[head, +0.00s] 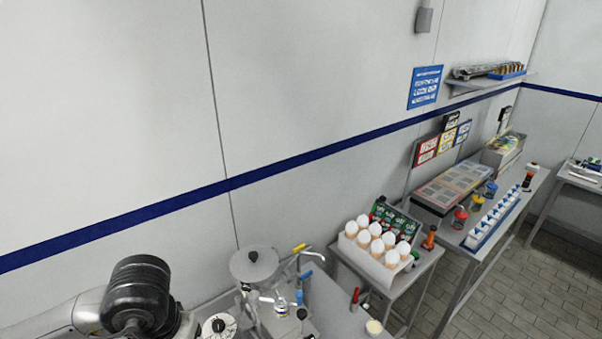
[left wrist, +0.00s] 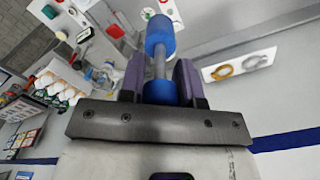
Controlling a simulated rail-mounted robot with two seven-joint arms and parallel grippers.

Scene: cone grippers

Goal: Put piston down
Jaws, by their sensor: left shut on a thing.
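The piston (left wrist: 160,60), a grey rod with a blue block at each end, shows in the left wrist view. My left gripper (left wrist: 158,78), with purple finger pads, is shut on it near its lower blue end. The other blue end sticks out beyond the fingers. What lies under the piston's far end cannot be told. In the head view my left arm (head: 140,295) comes in at the bottom left, and its fingers and the piston cannot be made out there. My right gripper is in neither view.
A metal machine with a round hopper (head: 254,265) stands beside my left arm. A tray of white egg-shaped tops (head: 378,243) stands on a small table to the right. A long bench (head: 482,225) holds several jars and boxes. A white plate with rings (left wrist: 238,65) shows near the piston.

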